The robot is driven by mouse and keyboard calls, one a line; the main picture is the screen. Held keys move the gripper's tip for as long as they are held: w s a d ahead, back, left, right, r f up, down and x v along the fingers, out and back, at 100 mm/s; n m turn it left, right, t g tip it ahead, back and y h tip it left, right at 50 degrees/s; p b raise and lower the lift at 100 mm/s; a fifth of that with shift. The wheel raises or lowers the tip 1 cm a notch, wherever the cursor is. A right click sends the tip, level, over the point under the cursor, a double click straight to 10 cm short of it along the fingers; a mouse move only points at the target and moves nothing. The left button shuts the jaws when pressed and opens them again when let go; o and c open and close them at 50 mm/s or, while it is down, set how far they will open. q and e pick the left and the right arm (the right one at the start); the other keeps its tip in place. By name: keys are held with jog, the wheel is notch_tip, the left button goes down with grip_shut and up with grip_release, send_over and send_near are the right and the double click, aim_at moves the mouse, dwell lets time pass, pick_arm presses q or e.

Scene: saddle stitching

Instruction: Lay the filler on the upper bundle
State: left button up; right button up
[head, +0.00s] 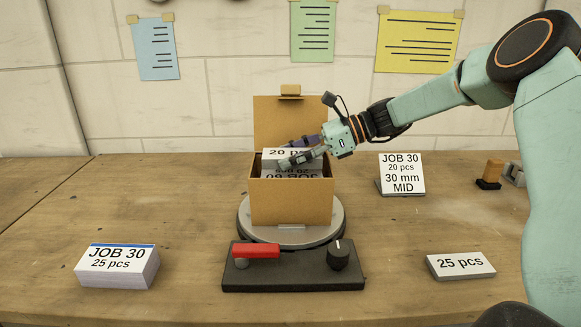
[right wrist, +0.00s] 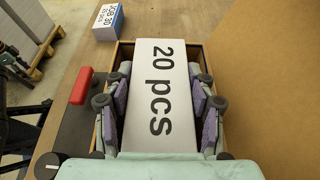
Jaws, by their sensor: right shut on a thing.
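My right gripper (head: 296,153) is shut on a white filler block (head: 281,153) labelled "20 pcs". It holds the filler at the open top of a cardboard box (head: 291,203). The right wrist view shows the filler (right wrist: 160,100) lying lengthwise between the two pairs of finger pads. Just below it in the box, the upper bundle (head: 291,174) shows upside-down print. I cannot tell whether the filler touches it. Anything lower in the box is hidden by the front wall. My left gripper is not in view.
The box stands on a round grey turntable (head: 245,235), its lid up behind. In front is a black panel (head: 300,275) with a red lever (head: 256,251) and a knob. A "JOB 30, 25 pcs" stack (head: 117,268), a "25 pcs" block (head: 460,265) and a sign (head: 401,174) stand around.

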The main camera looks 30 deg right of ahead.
notch_tip(320, 180, down, 3)
jog(key=shift+d+r+b, duration=0.1)
jog(key=shift+b, duration=0.2)
jog(key=shift+r, duration=0.1)
jog(key=o, duration=1.2)
jog(key=shift+c, duration=0.2)
